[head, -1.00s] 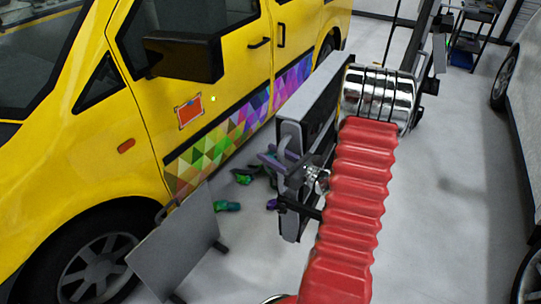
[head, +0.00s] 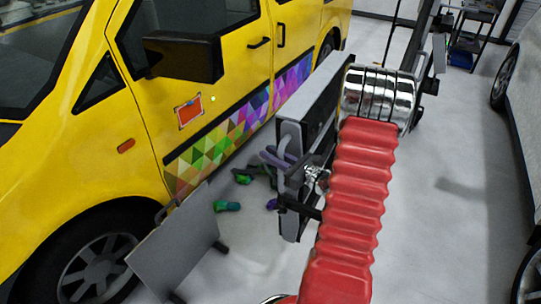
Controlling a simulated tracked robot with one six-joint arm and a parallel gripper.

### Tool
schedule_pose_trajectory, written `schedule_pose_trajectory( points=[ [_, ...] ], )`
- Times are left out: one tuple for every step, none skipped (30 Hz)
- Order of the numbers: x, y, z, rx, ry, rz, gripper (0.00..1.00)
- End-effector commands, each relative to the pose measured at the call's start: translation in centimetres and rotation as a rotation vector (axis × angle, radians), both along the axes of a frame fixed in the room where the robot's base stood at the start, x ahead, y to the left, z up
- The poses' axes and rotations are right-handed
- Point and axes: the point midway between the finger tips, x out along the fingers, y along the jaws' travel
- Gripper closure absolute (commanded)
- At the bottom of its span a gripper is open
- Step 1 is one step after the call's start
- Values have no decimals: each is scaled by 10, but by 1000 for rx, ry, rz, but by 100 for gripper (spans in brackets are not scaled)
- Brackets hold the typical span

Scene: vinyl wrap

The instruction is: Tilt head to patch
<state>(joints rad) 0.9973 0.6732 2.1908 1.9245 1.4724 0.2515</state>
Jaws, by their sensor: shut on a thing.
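The patch (head: 190,112) is a small orange-red rectangle with a dark edge on the front door of the yellow van (head: 150,115). A tiny yellow-green dot shows just right of it on the door. My arm, with a red ribbed sleeve and a chrome joint, fills the middle right of the view, well right of the patch. I can make out no gripper jaws or anything held in them. The patch is fully visible, left of centre, below the black door mirror (head: 183,56).
A grey tilted panel (head: 175,248) stands by the van's front wheel. Green and purple items (head: 228,206) lie low beside the van, partly hidden by my arm. Open grey floor (head: 450,150) lies to the right, with a dark rack (head: 468,35) behind and another vehicle (head: 525,110) at the edge.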

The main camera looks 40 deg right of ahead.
Motion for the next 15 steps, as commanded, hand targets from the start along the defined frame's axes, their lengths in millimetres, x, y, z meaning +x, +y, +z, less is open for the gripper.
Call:
schedule_pose_trajectory(
  points=[
    [0, 0, 0, 0, 0, 1, 100],
    [0, 0, 0, 1, -1, 1, 100],
    [-1, 0, 0, 2, -3, 0, 100],
    [-2, -1, 0, 3, -6, 0, 100],
    [-3, -1, 0, 7, -12, 0, 100],
    [-6, -2, 0, 10, -19, -1, 100],
    [-8, -3, 0, 14, -26, -1, 100],
    [-9, -4, 0, 17, -34, -1, 100],
    [-11, -5, 1, 20, -43, -1, 100],
    [-13, -5, 1, 22, -48, -1, 100],
    [-13, -6, 2, 23, -52, -1, 100],
    [-14, -6, 2, 25, -56, 0, 100],
    [-14, -6, 2, 24, -57, 0, 100],
    [-14, -6, 3, 24, -57, 0, 100],
    [-14, -6, 3, 24, -56, 0, 100]
  ],
)
